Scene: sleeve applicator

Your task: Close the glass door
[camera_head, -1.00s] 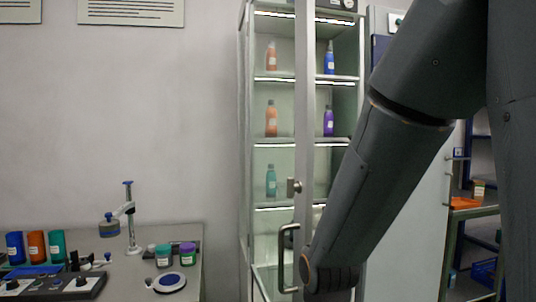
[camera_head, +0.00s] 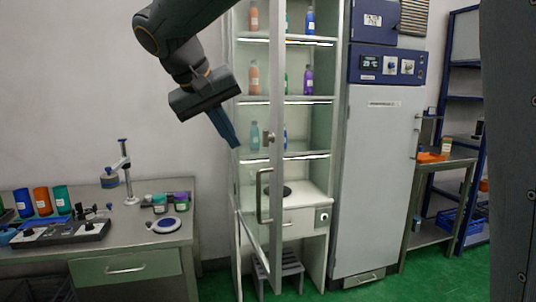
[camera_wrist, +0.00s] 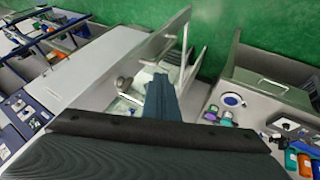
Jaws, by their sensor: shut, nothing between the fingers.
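The glass door (camera_head: 256,225) of the tall cabinet stands ajar, swung out toward me. Its pale frame post with a small round lock (camera_head: 268,139) and a metal bar handle (camera_head: 262,196) is at the right side of the pane. My gripper (camera_head: 234,143) is shut and empty, pointing down at the left of the door, left of the handle and higher than it. I cannot tell whether it touches the pane. In the wrist view my gripper (camera_wrist: 161,82) shows as dark closed fingers, with the door handle (camera_wrist: 187,50) just beyond.
The cabinet holds several bottles, among them a purple bottle (camera_head: 308,80). A grey step stool (camera_head: 283,268) stands below it. A worktable (camera_head: 150,245) with jars and a control box is at left. A tall white unit (camera_head: 375,190) stands at right. Green floor is clear in front.

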